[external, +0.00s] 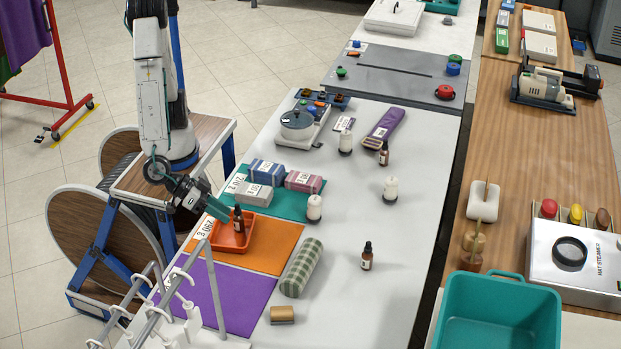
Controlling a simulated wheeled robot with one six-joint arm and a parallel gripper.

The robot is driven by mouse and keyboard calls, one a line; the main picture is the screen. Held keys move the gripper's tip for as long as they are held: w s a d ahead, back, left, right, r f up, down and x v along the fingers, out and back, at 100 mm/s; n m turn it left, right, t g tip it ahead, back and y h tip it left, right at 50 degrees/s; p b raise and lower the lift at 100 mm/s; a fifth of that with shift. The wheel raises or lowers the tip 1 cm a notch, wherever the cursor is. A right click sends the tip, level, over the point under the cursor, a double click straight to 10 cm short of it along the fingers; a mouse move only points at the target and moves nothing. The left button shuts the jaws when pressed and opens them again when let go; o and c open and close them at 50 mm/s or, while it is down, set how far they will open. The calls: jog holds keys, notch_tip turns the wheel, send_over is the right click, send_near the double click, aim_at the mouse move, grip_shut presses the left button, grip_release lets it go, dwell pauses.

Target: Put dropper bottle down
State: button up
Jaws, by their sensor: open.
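A dark brown dropper bottle (239,222) with a black top stands upright in the red-orange tray (224,249). My gripper (218,209) reaches in from the left with its jaws open, its tips close to the bottle's upper part. I cannot tell whether they touch it. A second dropper bottle (367,257) stands upright on the white table (370,310), to the right of the tray. A third dropper bottle (384,154) stands farther back, beside the purple folded item.
The tray rests on an orange mat (273,247), with a purple mat (238,298) in front and a teal mat (290,206) with folded cloths behind. A green striped roll (301,267) lies right of the mats. White-topped bottles (314,208) stand nearby. The table's right side is mostly clear.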

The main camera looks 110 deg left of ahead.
jog(key=w+a+r+m+h, duration=0.1)
jog(key=w+r+m+h, duration=0.1)
jog(key=w+r+h, duration=0.45)
jog(key=s+a+r+m+g+h, duration=0.1)
jog(key=s+a+r+m+g, duration=0.2)
jog(key=a+r, duration=0.35)
jog(key=s+a+g+y, duration=0.3)
jog(key=s+a, duration=0.6)
jog(key=a, duration=0.3)
jog(key=s+a+r+m+g+y, duration=0.1)
jog(key=s+a+g+y, duration=0.2)
jog(key=s+a, duration=0.7)
jog(key=a, duration=0.3)
jog(key=shift+s+a, duration=0.15)
jog(key=shift+s, duration=0.05)
jog(key=shift+o, duration=1.4)
jog(key=shift+w+r, duration=0.1)
